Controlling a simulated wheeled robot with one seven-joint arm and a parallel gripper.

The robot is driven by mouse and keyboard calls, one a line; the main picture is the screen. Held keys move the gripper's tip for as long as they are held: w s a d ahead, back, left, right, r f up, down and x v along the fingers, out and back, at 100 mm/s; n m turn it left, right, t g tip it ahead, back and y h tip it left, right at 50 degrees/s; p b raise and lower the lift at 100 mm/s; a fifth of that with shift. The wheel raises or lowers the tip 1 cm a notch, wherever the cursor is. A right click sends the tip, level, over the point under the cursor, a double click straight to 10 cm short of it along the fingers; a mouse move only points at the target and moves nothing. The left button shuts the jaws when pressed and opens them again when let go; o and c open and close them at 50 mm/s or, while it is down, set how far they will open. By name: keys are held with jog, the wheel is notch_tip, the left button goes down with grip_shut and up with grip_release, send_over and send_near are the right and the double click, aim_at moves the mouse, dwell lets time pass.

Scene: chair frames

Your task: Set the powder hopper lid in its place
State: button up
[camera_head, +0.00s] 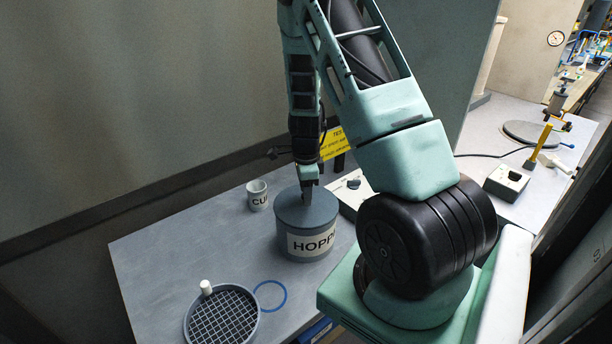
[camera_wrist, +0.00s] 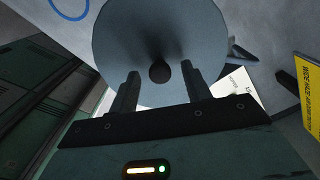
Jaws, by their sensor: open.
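The powder hopper (camera_head: 310,246) is a grey drum labelled "HOPP…", standing upright on the table. The grey round lid (camera_head: 289,211) lies on its top and looks level; whether it is fully seated I cannot tell. In the wrist view the lid (camera_wrist: 115,45) fills the upper middle, with a dark round knob (camera_wrist: 159,73) at its centre. My gripper (camera_head: 307,195) points down just over the lid. Its two fingers (camera_wrist: 160,80) are open and apart, one to each side of the knob in the wrist view, with visible gaps. My arm hides part of the scene behind it.
A small cup (camera_head: 258,199) stands behind left of the hopper. A round mesh sieve (camera_head: 222,318) with a white knob lies at the front, beside a blue ring (camera_head: 285,297) on the table. A yellow sign (camera_head: 333,143) stands behind my gripper. The table's left part is clear.

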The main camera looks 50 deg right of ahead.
notch_tip(320, 180, up, 17)
jog(key=b, duration=0.2)
jog(key=shift+r, duration=0.1)
dwell(0.6)
jog(key=a+f+n+y+b, duration=0.1)
jog(key=a+f+n+b, duration=0.1)
jog(key=a+n, duration=0.75)
jog(key=a+f+n+b, duration=0.25)
jog(key=a+n, duration=0.25)
jog(key=a, duration=0.9)
jog(key=s+a+f+n+b, duration=0.2)
jog(key=s+a+n, duration=0.6)
jog(key=n, duration=0.2)
jog(key=s+a+f+n+b, duration=0.2)
jog(key=s+a+n, duration=0.7)
jog(key=n, duration=0.1)
jog(key=shift+f+b, duration=0.25)
jog(key=shift+b, duration=0.15)
jog(key=shift+a, duration=0.1)
